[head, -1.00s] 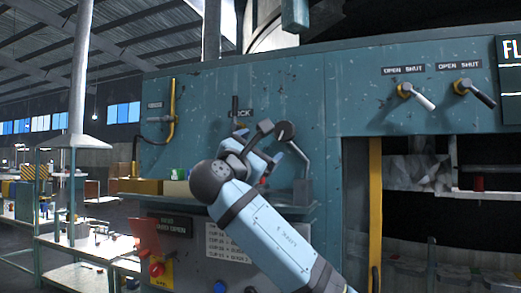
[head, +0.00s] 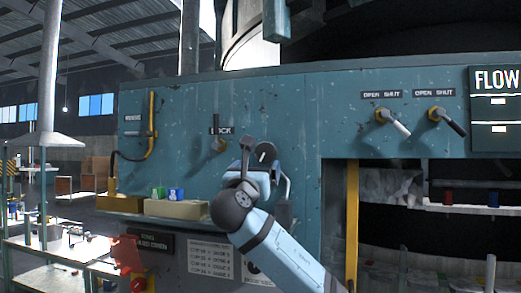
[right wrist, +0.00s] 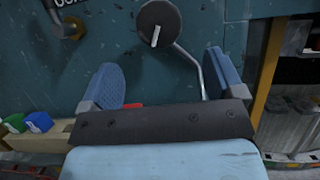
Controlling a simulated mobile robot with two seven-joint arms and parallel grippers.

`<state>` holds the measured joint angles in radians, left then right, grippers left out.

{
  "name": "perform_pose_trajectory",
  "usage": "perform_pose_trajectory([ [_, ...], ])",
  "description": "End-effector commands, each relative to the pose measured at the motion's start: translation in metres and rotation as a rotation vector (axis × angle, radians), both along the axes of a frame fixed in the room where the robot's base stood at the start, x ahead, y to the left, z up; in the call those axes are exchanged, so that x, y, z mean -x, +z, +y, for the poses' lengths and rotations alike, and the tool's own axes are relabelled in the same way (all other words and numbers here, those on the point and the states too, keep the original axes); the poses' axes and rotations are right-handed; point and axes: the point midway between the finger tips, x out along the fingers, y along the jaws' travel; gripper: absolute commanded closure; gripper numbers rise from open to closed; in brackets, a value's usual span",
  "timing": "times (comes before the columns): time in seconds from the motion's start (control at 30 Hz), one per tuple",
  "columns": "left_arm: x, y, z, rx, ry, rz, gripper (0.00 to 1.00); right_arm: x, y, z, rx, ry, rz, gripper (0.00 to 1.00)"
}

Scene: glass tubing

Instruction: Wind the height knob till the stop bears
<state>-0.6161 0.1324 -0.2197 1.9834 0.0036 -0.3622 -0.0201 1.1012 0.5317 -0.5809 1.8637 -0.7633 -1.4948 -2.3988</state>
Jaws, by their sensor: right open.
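A round dark disc (head: 265,152) with a pale mark sits on a bent metal rod in front of the teal panel (head: 300,95). The disc also shows in the right wrist view (right wrist: 159,24). I cannot tell if it is the height knob or the stop; no label naming either is readable. My right gripper (head: 263,168) is open and empty just below the disc. In the right wrist view its blue fingers (right wrist: 163,82) stand wide apart, the disc beyond them and the rod near the right finger. My left gripper is not in view.
A LOCK handle (head: 218,145) is left of my gripper. Two OPEN SHUT levers (head: 393,121) are at the right. A shelf holds a tan box (head: 177,209) and green and blue items. A yellow post (head: 352,215) edges the dark opening at right.

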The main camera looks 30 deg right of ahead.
Motion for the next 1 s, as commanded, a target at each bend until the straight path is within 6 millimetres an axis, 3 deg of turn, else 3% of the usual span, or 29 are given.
perform_pose_trajectory([
  [0.1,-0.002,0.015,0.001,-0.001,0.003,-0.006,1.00,-0.016,0.015,-0.020,-0.001,-0.004,0.000,0.12],
  [0.4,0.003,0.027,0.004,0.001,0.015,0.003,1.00,-0.048,0.033,-0.056,-0.002,-0.001,-0.001,0.12],
  [0.87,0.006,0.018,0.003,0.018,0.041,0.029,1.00,-0.057,0.036,-0.066,-0.003,0.000,-0.002,0.12],
  [1.0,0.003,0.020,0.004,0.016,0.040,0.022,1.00,-0.057,0.036,-0.066,-0.003,0.000,-0.002,0.40],
])
